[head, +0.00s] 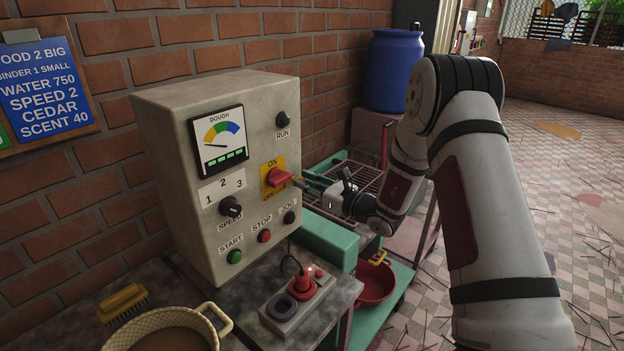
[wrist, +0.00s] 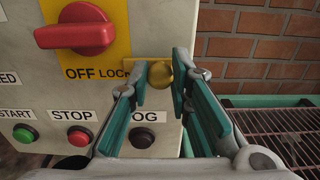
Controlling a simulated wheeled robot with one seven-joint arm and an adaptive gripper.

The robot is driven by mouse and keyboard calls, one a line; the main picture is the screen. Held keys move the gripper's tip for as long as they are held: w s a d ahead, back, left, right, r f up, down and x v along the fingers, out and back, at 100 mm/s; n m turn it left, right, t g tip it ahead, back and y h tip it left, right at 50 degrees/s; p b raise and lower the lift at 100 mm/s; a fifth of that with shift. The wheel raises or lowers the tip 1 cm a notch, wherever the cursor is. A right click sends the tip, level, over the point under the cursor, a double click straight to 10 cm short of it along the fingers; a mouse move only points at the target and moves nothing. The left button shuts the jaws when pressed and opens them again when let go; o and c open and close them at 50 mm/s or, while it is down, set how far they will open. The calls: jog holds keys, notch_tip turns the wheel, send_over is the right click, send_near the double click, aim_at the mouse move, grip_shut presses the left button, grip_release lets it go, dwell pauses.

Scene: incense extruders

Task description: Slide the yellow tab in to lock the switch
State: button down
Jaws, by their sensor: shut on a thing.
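The red rotary switch (head: 278,178) sits on a yellow plate marked ON and OFF LOCK on the grey control box. Its handle lies roughly level, and it shows large in the wrist view (wrist: 75,30). The yellow tab (wrist: 160,74) sticks out at the plate's lower right, beside the OFF LOCK lettering, with a rounded knob at its end. My gripper (wrist: 161,84) has its teal-padded fingers on either side of this knob and is shut on it. In the head view my gripper (head: 302,181) reaches the plate from the right, and the tab is mostly hidden there.
The control box (head: 170,130) also carries a gauge (head: 218,141), a speed knob (head: 230,207) and several buttons. A red plug in a socket (head: 302,281), a basket (head: 222,314) and a brush (head: 123,303) are below. A wire rack (head: 345,190) stands to the right.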

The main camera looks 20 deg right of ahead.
jog(key=shift+s+a, duration=0.15)
jog(key=shift+a, duration=0.1)
jog(key=c, duration=1.5)
grip_release()
jog(key=shift+a, duration=0.1)
jog(key=shift+o, duration=0.2)
jog(key=v, duration=1.2)
